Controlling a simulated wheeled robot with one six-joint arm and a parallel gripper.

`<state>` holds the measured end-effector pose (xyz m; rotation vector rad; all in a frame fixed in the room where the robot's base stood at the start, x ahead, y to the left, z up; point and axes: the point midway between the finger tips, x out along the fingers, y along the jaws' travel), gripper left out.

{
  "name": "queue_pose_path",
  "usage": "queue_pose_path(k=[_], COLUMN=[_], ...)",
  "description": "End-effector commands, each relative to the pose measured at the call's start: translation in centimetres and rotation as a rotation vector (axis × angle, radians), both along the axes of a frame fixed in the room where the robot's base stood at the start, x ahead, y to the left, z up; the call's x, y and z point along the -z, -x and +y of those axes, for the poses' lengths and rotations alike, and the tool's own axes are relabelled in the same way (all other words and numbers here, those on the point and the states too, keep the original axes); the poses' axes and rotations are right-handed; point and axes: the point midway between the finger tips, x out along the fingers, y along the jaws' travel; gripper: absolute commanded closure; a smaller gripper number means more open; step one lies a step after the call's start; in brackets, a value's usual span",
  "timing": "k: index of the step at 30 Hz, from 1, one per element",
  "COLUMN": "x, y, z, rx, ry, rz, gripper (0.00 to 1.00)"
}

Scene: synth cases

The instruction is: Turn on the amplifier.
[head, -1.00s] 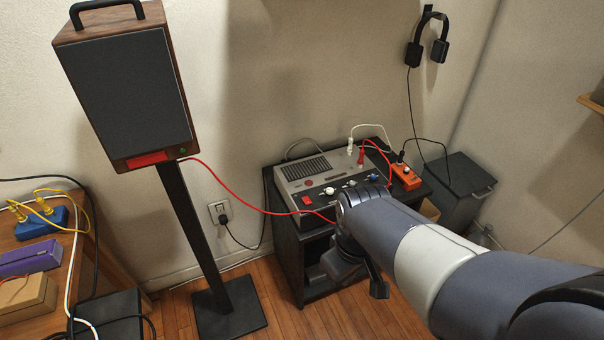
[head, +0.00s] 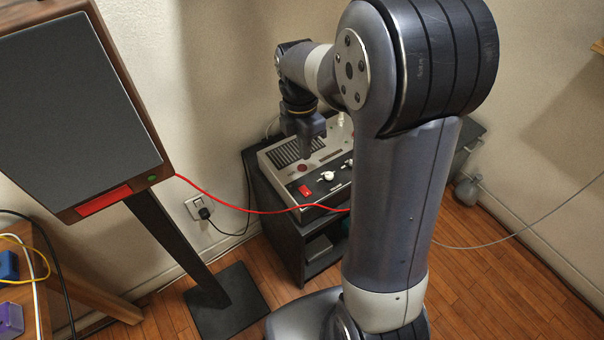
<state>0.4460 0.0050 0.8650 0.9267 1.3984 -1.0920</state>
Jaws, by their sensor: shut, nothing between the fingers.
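The amplifier (head: 281,163) is a grey box with a slotted vent, white knobs and a red rocker switch (head: 305,190) at its front left. A round dark-red button or lamp (head: 302,167) lies between the vent and the switch. I cannot tell the switch's position. My gripper (head: 306,157) points down over the amplifier, close to the vent and the round red part, behind the red switch in the picture. It is shut and empty. I cannot tell whether its tips touch the panel. My arm hides the amplifier's right side.
The amplifier sits on a black cabinet (head: 285,238). A wall outlet (head: 198,207) holds a black plug. Wooden floor shows around the stand and at right.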

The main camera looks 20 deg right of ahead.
Motion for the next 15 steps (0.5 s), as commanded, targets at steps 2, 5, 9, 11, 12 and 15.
queue_pose_path(k=[2, 5, 9, 11, 12, 15], x=[0.05, 0.07, 0.06, 0.06, 0.07, 0.38], y=[-0.28, -0.37, -0.36, -0.36, -0.35, -0.3], z=[0.04, 0.06, 0.05, 0.05, 0.05, 0.03], rx=[-0.025, -0.037, -0.037, -0.036, -0.036, -0.035], ry=[-0.002, -0.003, -0.003, -0.003, -0.003, -0.003], rz=[0.004, 0.005, 0.005, 0.005, 0.005, 0.006], gripper=[1.0, 1.0, 1.0, 1.0, 1.0, 1.0])
